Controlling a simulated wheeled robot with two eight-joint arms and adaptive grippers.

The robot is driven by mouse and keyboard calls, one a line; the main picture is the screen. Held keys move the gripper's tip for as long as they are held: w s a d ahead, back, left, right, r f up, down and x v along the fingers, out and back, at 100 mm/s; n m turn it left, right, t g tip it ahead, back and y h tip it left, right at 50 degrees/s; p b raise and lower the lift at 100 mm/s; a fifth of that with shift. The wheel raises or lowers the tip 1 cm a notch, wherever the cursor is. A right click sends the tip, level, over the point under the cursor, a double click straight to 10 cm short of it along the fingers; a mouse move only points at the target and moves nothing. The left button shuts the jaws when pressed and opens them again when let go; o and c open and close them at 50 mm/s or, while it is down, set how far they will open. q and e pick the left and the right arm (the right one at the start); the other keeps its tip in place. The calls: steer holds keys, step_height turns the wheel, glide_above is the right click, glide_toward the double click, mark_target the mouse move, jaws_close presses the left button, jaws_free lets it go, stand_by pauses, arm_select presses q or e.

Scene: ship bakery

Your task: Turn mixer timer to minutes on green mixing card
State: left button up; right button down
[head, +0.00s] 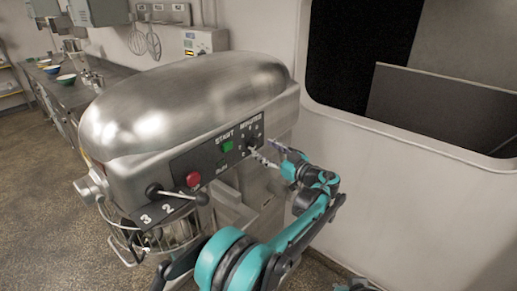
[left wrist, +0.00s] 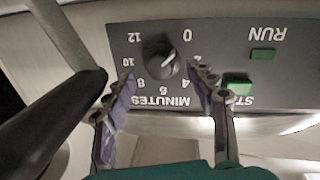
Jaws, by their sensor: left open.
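The mixer timer is a dark round knob (left wrist: 160,62) on the mixer's grey control panel, shown upside down in the left wrist view. Numbers from 0 to 12 and the word MINUTES surround it. A light mark on the knob points toward the lower right of that view; the exact number is unclear. In the head view the timer (head: 254,141) is at the panel's right end. My left gripper (head: 262,148) is open in front of it; in the wrist view its fingers (left wrist: 167,82) are spread on either side, apart from the knob. No green mixing card shows.
The large steel mixer (head: 185,100) fills the middle. A green START button (left wrist: 238,84) is close to one finger. A red button (head: 193,180) and a speed lever (head: 178,194) are farther left. A white wall (head: 400,190) stands close on the right.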

mark_target(256, 144)
arm_select(q)
steer(key=x, duration=0.4)
steer(key=shift+w+a+b, duration=0.1)
steer(key=shift+b, duration=0.25)
steer(key=shift+r, duration=0.1)
steer(key=c, duration=1.2)
